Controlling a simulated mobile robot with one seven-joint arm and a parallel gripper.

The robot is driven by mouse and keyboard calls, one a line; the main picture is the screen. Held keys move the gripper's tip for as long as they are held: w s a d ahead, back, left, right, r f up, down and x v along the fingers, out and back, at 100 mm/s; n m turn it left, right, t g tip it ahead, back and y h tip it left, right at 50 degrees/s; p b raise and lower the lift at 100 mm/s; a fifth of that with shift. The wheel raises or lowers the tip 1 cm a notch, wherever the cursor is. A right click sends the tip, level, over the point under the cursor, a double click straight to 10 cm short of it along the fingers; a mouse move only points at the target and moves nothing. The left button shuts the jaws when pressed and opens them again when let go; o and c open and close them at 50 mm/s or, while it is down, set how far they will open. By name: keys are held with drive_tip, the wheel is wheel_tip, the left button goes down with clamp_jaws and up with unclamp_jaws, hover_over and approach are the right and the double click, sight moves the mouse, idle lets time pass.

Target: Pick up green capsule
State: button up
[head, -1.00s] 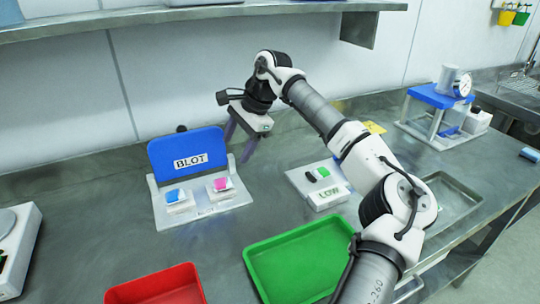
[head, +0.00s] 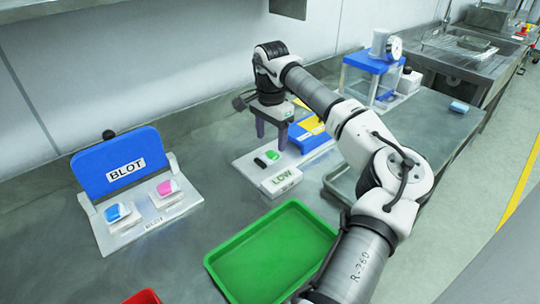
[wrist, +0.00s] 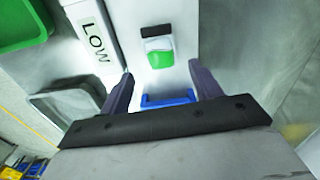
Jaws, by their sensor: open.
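The green capsule (head: 272,154) lies on a white plate (head: 247,168) beside a black piece (head: 260,163), behind the block labelled LOW. In the wrist view the green capsule (wrist: 160,57) has a pale end and lies ahead of the fingers, roughly between their lines, with the black piece (wrist: 156,31) just beyond it. My gripper (head: 272,136) is open and empty, pointing down above the plate close to the capsule. Both fingers show in the wrist view (wrist: 160,82), apart from the capsule.
The LOW block (head: 281,180) stands in front of the capsule. A green tray (head: 225,262) is at the front, a blue BLOT stand (head: 100,172) at the left, and a blue-topped stand (head: 366,64) behind right. Yellow and blue pieces (head: 308,131) lie right of the capsule.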

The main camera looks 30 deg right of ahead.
sight(269, 155)
drive_tip(key=f, duration=0.1)
drive_tip(key=f+p, duration=0.1)
drive_tip(key=f, duration=0.3)
drive_tip(key=shift+a+p, duration=0.35)
drive_tip(key=shift+c, duration=0.3)
drive_tip(key=c, duration=1)
